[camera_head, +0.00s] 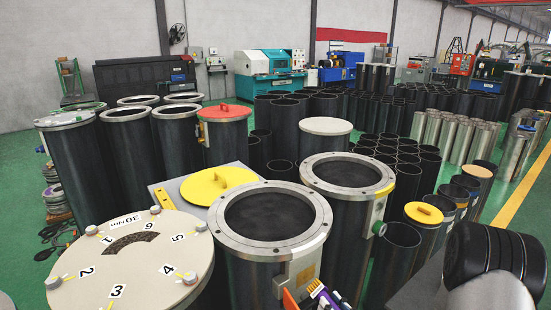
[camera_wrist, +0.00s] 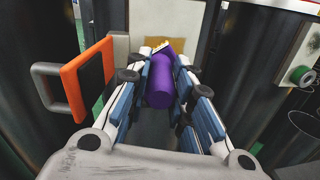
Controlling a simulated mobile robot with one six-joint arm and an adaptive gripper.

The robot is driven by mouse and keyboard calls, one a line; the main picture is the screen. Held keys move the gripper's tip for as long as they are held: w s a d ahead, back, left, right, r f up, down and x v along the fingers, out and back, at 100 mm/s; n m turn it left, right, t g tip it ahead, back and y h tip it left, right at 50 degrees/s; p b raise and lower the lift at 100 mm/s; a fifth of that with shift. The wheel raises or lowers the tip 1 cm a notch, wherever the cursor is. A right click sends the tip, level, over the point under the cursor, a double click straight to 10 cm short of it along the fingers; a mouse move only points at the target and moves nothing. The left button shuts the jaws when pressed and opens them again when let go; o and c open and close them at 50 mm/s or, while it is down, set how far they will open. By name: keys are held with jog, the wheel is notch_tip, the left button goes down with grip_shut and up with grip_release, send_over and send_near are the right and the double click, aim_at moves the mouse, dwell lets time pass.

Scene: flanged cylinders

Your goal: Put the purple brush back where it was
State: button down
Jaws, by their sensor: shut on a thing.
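The purple brush (camera_wrist: 160,85) has a rounded purple body with pale bristles at its far end. In the wrist view it lies lengthwise between the two blue-and-white fingers of my gripper (camera_wrist: 168,62), which is shut on it. A pale panel with a tan square (camera_wrist: 180,46) is just beyond the bristles. In the head view my gripper (camera_head: 326,296) shows only in part at the bottom edge, in front of the flanged cylinder (camera_head: 270,215). I cannot tell whether the brush touches the panel.
An orange piece with a grey handle (camera_wrist: 88,75) stands close left of my fingers. A green knob (camera_wrist: 300,75) sticks out at the right. Tall dark cylinders crowd around, among them one with a numbered pale lid (camera_head: 130,255). A yellow lid (camera_head: 218,184) lies behind.

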jog(key=n+b, duration=0.2)
jog(key=n, duration=0.1)
jog(key=shift+f+n+b, duration=0.3)
jog(key=shift+f+b, duration=0.05)
jog(key=shift+b, duration=0.05)
jog(key=n+b, duration=0.4)
jog(key=n, duration=0.1)
jog(key=shift+r+n, duration=0.3)
jog(key=shift+n, duration=1.2)
jog(key=n, duration=0.5)
